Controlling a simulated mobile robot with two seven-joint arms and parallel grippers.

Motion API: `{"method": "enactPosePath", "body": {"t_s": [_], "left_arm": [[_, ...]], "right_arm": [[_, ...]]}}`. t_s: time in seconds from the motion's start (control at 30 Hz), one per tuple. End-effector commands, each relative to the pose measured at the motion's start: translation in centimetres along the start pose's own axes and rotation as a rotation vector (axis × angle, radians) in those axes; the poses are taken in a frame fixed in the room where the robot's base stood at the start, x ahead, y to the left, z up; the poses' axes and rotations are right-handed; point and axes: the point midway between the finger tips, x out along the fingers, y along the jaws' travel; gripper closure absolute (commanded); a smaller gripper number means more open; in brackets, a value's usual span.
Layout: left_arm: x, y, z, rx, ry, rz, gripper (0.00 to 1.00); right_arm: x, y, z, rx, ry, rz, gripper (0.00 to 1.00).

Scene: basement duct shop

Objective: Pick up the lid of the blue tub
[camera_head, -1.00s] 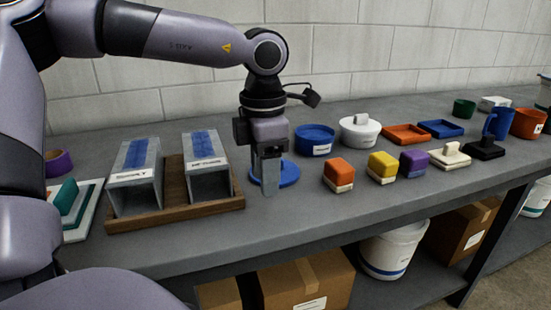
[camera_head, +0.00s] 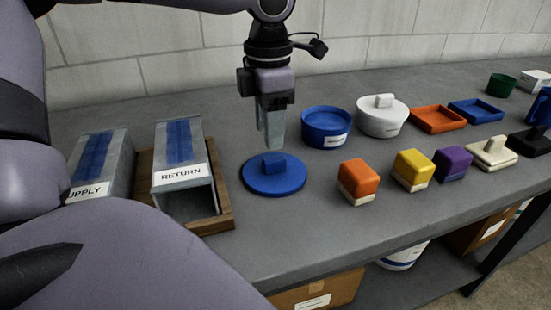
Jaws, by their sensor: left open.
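The blue lid (camera_head: 273,183) is a round disc with a block handle on top, lying flat on the grey bench. The blue tub (camera_head: 326,128) stands open and without a lid behind it to the right, with a white label on its front. My left gripper (camera_head: 272,138) points down, above and slightly behind the lid's handle. Its jaws are open and empty, and it appears apart from the lid. My right gripper is not in view.
An orange block (camera_head: 358,182) and other coloured blocks stand to the right. A white lidded tub (camera_head: 383,118) is beside the blue one. The bench's front edge is near.

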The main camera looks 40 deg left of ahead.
Motion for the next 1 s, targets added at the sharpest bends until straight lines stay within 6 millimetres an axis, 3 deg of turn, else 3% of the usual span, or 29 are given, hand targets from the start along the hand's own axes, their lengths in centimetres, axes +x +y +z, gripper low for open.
{"method": "enactPosePath", "body": {"t_s": [0.63,0.93,0.97,1.0], "left_arm": [[6.7,0.4,1.0,0.000,0.002,-0.002,0.51],[7.1,0.5,1.0,-0.001,-0.001,0.000,0.51],[7.1,0.5,1.0,-0.001,-0.001,0.000,0.58],[7.1,0.5,1.0,-0.001,-0.001,0.000,0.71]], "right_arm": [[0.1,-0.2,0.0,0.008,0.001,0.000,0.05],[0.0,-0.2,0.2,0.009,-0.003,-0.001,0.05],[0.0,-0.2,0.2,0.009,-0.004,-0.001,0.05],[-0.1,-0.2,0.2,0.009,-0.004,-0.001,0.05]]}}
